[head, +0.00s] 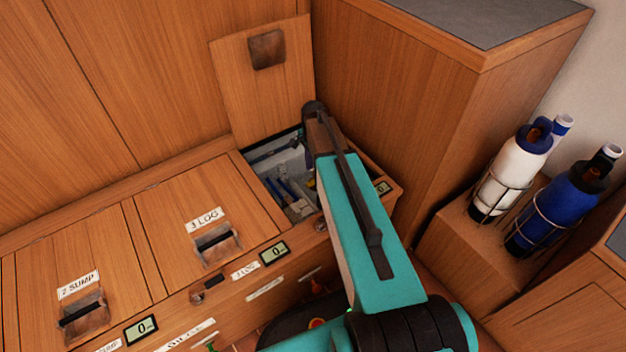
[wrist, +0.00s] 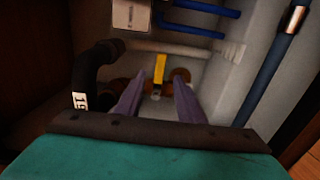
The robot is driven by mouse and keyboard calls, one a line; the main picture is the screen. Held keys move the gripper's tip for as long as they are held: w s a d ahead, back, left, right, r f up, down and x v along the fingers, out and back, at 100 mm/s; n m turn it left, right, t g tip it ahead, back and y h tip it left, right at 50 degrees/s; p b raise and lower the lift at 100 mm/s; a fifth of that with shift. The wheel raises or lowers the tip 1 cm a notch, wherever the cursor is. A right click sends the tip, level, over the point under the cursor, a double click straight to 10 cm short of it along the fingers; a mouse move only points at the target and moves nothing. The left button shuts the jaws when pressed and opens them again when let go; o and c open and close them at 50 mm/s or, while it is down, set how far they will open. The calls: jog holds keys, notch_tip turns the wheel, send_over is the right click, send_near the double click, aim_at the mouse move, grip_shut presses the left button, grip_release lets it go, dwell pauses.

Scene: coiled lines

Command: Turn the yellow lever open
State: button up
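The yellow lever (wrist: 159,70) shows in the wrist view on a brass-coloured valve (wrist: 181,76) inside an open locker. It points away from my gripper, toward the blue pipes. My gripper (wrist: 158,88) is open, its two purple-grey fingers spread, with the lever visible between and beyond the tips. I cannot tell whether a finger touches the valve. In the head view my teal arm reaches into the open compartment (head: 292,208) and hides most of the lever and gripper.
The locker's lid (head: 262,85) stands raised against the back panel. In the wrist view a black hose (wrist: 88,75) is at left, blue pipes (wrist: 203,28) beyond, and a dark blue pipe (wrist: 266,70) at right. White (head: 512,170) and blue bottles (head: 553,208) stand right of my arm.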

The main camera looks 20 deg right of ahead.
aim_at(314, 182)
jog(key=shift+f+b, duration=0.75)
jog(key=shift+f, duration=1.95)
jog(key=shift+c, duration=0.2)
grip_shut()
